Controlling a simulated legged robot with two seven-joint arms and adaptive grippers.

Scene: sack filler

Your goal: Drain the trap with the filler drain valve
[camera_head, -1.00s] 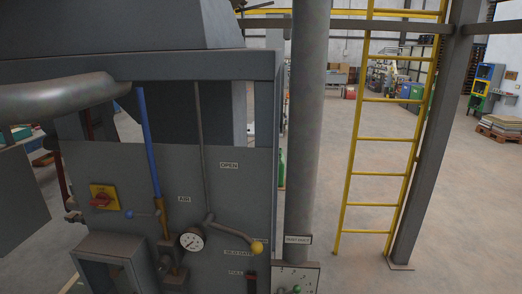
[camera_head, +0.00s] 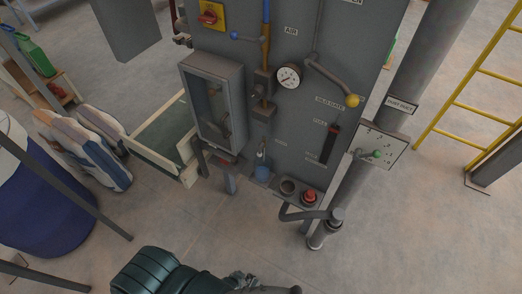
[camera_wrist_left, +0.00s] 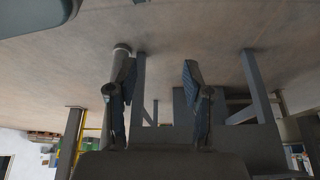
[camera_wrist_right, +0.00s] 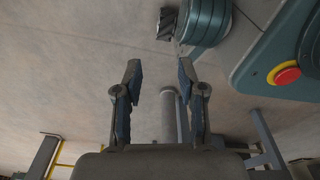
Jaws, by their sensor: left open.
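The grey sack filler panel (camera_head: 345,60) stands at upper centre in the head view. A blue pipe with a brass-coloured fitting (camera_head: 264,84) runs down it beside the AIR label and a round gauge (camera_head: 288,77). A blue bowl-shaped part (camera_head: 262,171) is below on a small ledge. I cannot tell for sure which part is the trap or its drain valve. My left gripper (camera_wrist_left: 158,72) is open and empty in its wrist view. My right gripper (camera_wrist_right: 159,68) is also open and empty. Neither gripper touches the filler.
Filled sacks (camera_head: 85,145) stand left. Floor in front is mostly clear.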

